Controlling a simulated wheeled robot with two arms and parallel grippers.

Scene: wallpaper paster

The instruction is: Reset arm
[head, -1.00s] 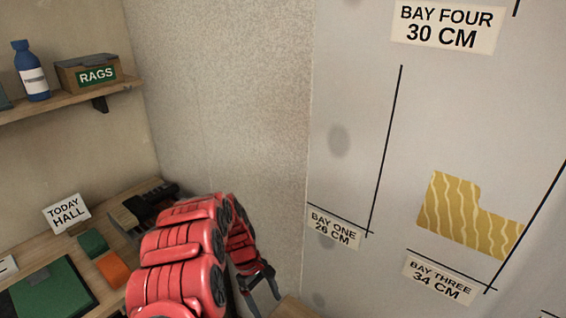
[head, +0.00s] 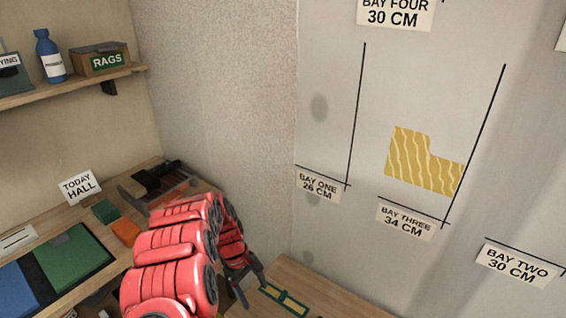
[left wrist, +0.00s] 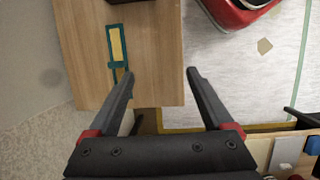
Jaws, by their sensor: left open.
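My red left arm comes in from the bottom left of the head view, and its black left gripper (head: 252,284) hangs at the end, low in front of the wall corner. In the left wrist view the left gripper (left wrist: 159,73) has its fingers spread wide with nothing between them. Below it are a wooden tabletop (left wrist: 155,30) and a pale floor. A teal-edged yellow tool (left wrist: 116,45) lies on that tabletop near the left finger; it also shows in the head view (head: 285,299), beside the gripper. My right gripper is in neither view.
The wall carries bay labels, including BAY THREE (head: 405,218), and a yellow patterned paper piece (head: 424,162). At left, a bench holds a TODAY HALL sign (head: 80,187) and green (head: 72,255) and blue panels. A shelf above holds a blue bottle (head: 50,56) and a rags box (head: 106,61).

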